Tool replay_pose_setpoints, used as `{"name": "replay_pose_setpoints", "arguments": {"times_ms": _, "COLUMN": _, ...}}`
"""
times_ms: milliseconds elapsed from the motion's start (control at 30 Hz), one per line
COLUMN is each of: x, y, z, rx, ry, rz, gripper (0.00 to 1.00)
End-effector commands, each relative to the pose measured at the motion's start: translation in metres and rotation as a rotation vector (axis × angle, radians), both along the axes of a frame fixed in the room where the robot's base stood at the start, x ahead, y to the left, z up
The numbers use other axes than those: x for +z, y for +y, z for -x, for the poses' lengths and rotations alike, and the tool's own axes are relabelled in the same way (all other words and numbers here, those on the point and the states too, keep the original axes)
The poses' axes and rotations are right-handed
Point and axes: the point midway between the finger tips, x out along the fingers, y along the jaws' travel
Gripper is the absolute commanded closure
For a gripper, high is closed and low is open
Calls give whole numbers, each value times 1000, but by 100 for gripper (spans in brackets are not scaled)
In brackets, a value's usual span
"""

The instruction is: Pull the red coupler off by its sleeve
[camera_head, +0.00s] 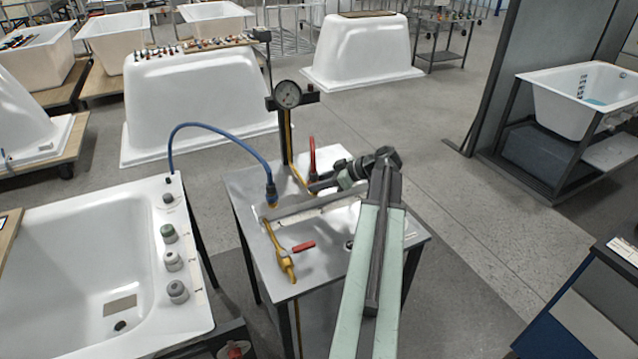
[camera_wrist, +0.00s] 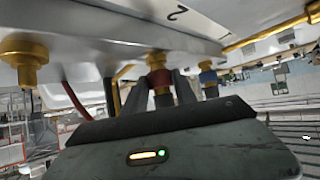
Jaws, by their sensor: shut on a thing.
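In the wrist view the red coupler (camera_wrist: 160,78) sits on a brass fitting (camera_wrist: 156,59) at the grey manifold bar (camera_wrist: 95,35). My gripper (camera_wrist: 161,88) is shut on its red sleeve, one dark finger on each side. In the head view my gripper (camera_head: 316,186) reaches over the bench to the bar (camera_head: 315,204). The red hose (camera_head: 312,152) arches up beside it. The red coupler itself is hidden there behind my gripper.
A blue coupler (camera_wrist: 208,77) sits close beside the gripped one; its blue hose (camera_head: 222,128) arches left. A gauge (camera_head: 287,95) stands on a post behind. A yellow valve (camera_head: 284,262) with a red lever (camera_head: 303,247) lies at the bench's front left.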

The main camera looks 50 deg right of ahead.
Motion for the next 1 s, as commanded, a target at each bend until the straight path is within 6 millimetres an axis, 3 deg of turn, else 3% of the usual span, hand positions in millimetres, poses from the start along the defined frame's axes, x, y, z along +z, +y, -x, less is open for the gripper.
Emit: {"name": "replay_pose_setpoints", "arguments": {"times_ms": 1000, "x": 36, "y": 0, "z": 0, "rx": -1, "ry": 0, "rz": 0, "gripper": 100}}
